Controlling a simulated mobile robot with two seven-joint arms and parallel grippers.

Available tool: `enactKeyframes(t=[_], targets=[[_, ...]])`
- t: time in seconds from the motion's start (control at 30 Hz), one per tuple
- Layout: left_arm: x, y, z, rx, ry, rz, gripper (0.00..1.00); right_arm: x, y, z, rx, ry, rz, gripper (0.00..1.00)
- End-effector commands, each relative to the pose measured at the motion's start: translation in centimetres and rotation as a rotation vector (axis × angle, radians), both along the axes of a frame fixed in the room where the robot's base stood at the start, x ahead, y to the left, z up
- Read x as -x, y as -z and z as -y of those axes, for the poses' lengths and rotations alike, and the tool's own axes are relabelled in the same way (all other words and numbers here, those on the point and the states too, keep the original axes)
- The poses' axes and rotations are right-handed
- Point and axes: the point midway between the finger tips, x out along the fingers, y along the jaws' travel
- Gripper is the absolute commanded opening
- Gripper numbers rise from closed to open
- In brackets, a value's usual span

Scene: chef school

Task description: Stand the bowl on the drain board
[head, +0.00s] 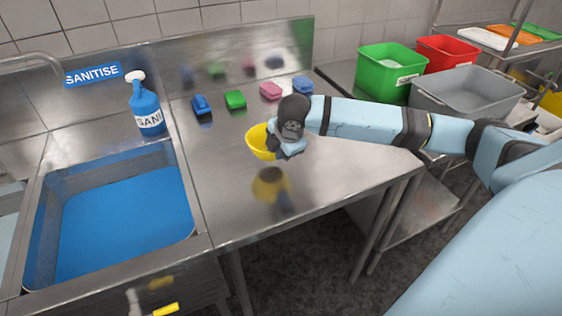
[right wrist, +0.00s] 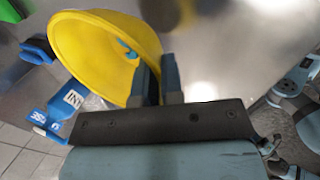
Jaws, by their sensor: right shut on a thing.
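The yellow bowl (head: 258,143) is held above the steel drain board (head: 330,180), tilted on its side, with its reflection in the metal below. My right gripper (head: 284,150) is shut on the bowl's rim. In the right wrist view the bowl (right wrist: 95,52) fills the upper left, and the right gripper's fingers (right wrist: 158,82) are at its right edge. The bowl appears apart from the board, but the exact gap cannot be told. My left gripper is in neither view.
A blue-filled sink (head: 125,215) lies left of the board. A blue sanitiser bottle (head: 146,105) stands behind the sink. Blue, green (head: 235,99), pink and blue scrubbers line the back of the board. Green (head: 388,72), red and grey tubs stand right. The board's front is clear.

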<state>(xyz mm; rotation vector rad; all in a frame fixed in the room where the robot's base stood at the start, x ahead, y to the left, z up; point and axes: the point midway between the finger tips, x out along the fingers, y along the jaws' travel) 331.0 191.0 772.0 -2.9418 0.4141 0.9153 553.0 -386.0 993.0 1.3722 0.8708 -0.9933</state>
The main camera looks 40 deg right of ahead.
Motion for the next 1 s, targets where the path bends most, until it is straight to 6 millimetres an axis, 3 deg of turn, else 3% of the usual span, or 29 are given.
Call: enactKeyframes(t=[0.27,0.63,0.77,1.0], targets=[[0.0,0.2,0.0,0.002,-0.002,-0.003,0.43,0.0,3.8,0.0,0.0,0.0,-0.002,0.0],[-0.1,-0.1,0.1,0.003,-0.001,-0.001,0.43,0.0,4.1,0.0,0.0,0.0,-0.001,0.0],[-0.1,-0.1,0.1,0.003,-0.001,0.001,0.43,0.0,4.2,0.0,0.0,0.0,-0.001,0.33],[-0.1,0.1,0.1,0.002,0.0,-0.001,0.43,0.0,4.2,0.0,0.0,0.0,0.0,0.33]])
